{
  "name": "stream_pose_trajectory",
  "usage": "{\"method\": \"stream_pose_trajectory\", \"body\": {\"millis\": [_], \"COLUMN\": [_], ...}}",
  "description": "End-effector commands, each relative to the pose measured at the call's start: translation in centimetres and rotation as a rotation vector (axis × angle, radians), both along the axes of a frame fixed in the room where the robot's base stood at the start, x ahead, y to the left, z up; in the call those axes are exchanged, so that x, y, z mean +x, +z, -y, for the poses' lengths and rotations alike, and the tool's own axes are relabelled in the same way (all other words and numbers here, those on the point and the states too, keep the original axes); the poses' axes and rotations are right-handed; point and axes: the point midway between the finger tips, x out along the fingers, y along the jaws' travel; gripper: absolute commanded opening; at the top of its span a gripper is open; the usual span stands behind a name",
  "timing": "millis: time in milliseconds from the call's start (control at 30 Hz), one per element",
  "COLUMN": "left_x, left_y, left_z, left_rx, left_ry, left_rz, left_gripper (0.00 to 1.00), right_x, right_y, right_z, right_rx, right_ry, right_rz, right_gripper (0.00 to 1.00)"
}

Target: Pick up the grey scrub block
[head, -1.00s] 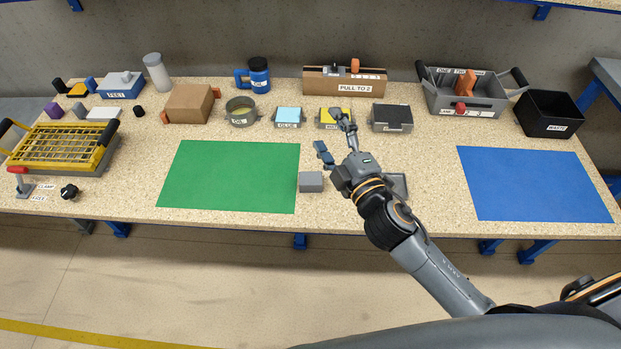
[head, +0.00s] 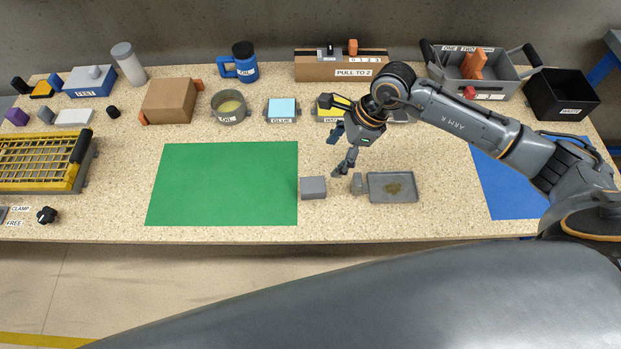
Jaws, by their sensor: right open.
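A plain grey block (head: 313,188) lies on the bench just right of the green mat, matching the scrub block. A smaller grey piece (head: 358,184) stands at the left edge of a shallow grey tray (head: 393,199); I cannot tell if it is joined to the tray. My right gripper (head: 340,152) is open and empty, above the bench and up and right of the grey block in the picture. Its fingers are apart and point left and down. It appears not to touch the block. My left gripper is not in view.
The tray has a brown stain. The green mat (head: 223,184) is empty. My right arm passes over the blue mat (head: 489,194).

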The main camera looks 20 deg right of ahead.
Motion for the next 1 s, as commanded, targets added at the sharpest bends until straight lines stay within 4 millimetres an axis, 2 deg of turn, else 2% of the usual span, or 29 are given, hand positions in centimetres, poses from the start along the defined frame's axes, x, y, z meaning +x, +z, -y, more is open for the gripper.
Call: {"method": "stream_pose_trajectory", "body": {"millis": [200, 333, 567, 767, 900, 1000], "left_x": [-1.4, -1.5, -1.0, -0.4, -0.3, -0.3], "left_y": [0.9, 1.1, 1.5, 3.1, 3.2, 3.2], "left_z": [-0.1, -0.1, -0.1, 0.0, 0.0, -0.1], "left_rx": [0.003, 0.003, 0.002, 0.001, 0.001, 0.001], "left_ry": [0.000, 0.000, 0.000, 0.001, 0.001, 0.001], "left_rz": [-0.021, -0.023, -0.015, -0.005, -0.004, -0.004], "left_gripper": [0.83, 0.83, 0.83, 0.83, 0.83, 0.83], "right_x": [0.1, 0.3, 0.4, -0.1, 0.1, 0.2], "right_y": [-3.8, -5.9, -7.5, -9.7, -11.5, -12.0], "right_z": [-1.7, -2.6, -3.2, -4.8, -5.3, -5.5], "right_rx": [-0.001, 0.001, 0.001, 0.002, 0.002, 0.002], "right_ry": [0.000, -0.001, 0.001, 0.001, 0.000, 0.000], "right_rz": [-0.007, -0.006, -0.004, -0.007, -0.004, -0.003], "right_gripper": [0.74, 0.74, 0.74, 0.74, 0.74, 0.74]}}
